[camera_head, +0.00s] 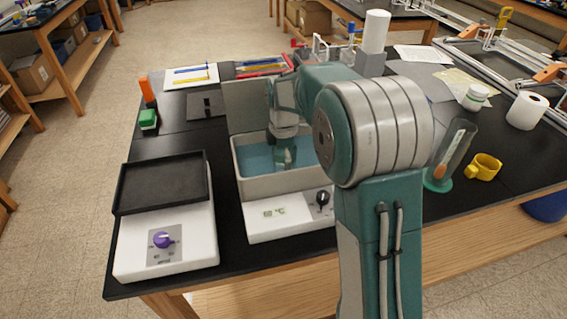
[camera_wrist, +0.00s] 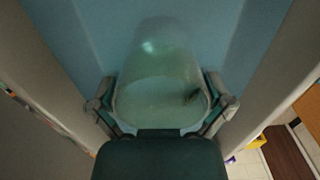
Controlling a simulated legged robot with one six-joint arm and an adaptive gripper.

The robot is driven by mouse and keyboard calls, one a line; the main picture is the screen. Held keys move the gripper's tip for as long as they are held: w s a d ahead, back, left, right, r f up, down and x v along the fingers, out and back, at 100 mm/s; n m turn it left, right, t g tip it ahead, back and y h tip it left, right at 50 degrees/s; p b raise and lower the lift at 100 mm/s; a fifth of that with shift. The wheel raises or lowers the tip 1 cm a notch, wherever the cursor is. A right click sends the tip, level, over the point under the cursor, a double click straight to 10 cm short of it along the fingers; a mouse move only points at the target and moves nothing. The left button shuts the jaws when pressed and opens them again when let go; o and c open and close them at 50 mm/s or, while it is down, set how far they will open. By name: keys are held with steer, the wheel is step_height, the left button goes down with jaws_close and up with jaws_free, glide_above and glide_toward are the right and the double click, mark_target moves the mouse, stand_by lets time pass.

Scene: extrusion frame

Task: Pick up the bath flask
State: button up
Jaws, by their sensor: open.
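The bath flask (camera_wrist: 162,95) is a clear, pale-green glass vessel inside the water bath, over blue water. In the wrist view it fills the middle, between the two fingers of my gripper (camera_wrist: 162,108). The fingers are open, one on each side of the flask; I cannot tell whether they touch it. In the head view my gripper (camera_head: 284,152) reaches down into the bath (camera_head: 262,186), and the flask is hard to make out behind it. The bath is a beige box with blue water and a white front panel.
A white hotplate with a black tray (camera_head: 162,182) stands left of the bath. The raised bath lid (camera_head: 246,106) is behind it. Right of my arm are a glass cylinder (camera_head: 452,152), a yellow mug (camera_head: 483,167), a white jar (camera_head: 474,97) and a paper roll (camera_head: 526,110).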

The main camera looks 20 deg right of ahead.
steer(key=shift+d, duration=0.1)
steer(key=c, duration=1)
steer(key=shift+r, duration=0.15)
